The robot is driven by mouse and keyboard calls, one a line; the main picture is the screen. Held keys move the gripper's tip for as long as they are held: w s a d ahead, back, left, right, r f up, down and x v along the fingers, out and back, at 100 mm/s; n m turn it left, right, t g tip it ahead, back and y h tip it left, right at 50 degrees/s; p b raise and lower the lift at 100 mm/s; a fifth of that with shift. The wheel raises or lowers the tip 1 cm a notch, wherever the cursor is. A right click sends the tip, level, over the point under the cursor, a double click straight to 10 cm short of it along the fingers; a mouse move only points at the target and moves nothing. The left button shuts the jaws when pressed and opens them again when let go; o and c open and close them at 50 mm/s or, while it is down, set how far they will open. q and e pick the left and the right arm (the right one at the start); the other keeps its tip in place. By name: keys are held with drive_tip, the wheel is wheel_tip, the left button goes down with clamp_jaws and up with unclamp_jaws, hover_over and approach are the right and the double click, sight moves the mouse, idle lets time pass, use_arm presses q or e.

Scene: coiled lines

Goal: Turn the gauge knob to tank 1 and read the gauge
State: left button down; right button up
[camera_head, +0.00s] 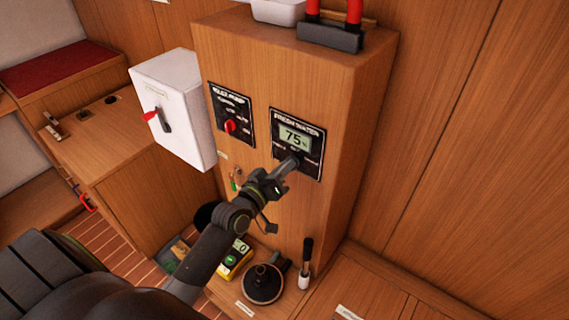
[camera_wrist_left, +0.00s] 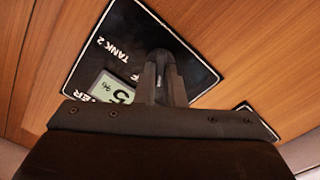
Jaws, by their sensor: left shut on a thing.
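The black fresh water gauge panel (camera_head: 318,133) is on the front of the wooden cabinet. Its display (camera_head: 295,137) reads 75 in the head view, with a smaller mark beside it. My left gripper (camera_head: 290,163) is at the lower part of this panel, shut on the gauge knob, which its fingers hide. In the left wrist view the fingers (camera_wrist_left: 163,70) meet the panel (camera_wrist_left: 120,30) between a TANK 2 label and the other side. Part of the display (camera_wrist_left: 113,91) shows there. Where the knob points cannot be seen. My right gripper is not in view.
Left of the gauge is another black panel (camera_head: 232,112) with a red knob, then a white box (camera_head: 180,90) with a red-and-dark handle. Below stand a yellow device (camera_head: 234,262), a round black item (camera_head: 263,284) and a black-handled lever (camera_head: 306,262).

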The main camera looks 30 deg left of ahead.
use_arm(q)
drive_tip(key=shift+n+p, duration=0.3)
drive_tip(key=shift+n, duration=0.5)
drive_tip(key=c, duration=1.5)
unclamp_jaws()
drive_tip(key=shift+s+a+b, duration=0.4)
drive_tip(key=shift+s+b, duration=0.1)
drive_tip(key=shift+s, duration=2.4)
drive_tip(key=shift+s+a+b, duration=0.45)
drive_tip(key=shift+s+b, duration=0.1)
drive_tip(key=shift+s, duration=2.3)
drive_tip(key=shift+s+a+b, duration=0.4)
drive_tip(key=shift+s+b, duration=0.1)
drive_tip(key=shift+s, duration=2.4)
drive_tip(key=shift+f, duration=0.15)
